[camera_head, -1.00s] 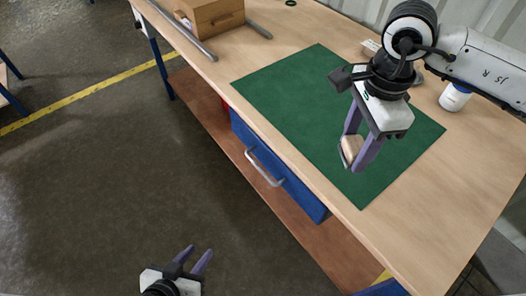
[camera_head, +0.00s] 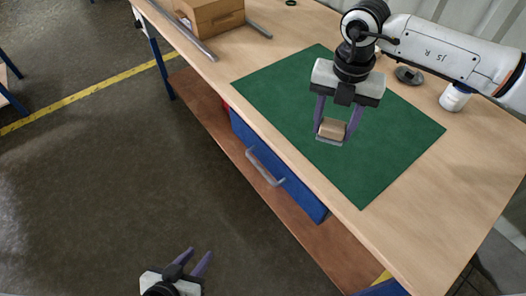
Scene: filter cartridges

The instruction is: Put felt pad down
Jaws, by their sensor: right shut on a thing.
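My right gripper (camera_head: 333,126) is above the green mat (camera_head: 281,88) with its purple fingers pointing down. It is shut on a small tan block with a grey layer at its lower edge, which looks like the felt pad (camera_head: 332,130). Whether the pad touches the mat I cannot tell. My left gripper (camera_head: 199,256) is open and empty, low over the floor in front of the bench.
The wooden bench top (camera_head: 433,183) carries the mat. A wooden box (camera_head: 213,17) stands at the back left between metal rails. A white bottle (camera_head: 454,98) and a dark grey round object (camera_head: 408,75) are on the right. A blue drawer (camera_head: 280,172) hangs below. Most of the mat is clear.

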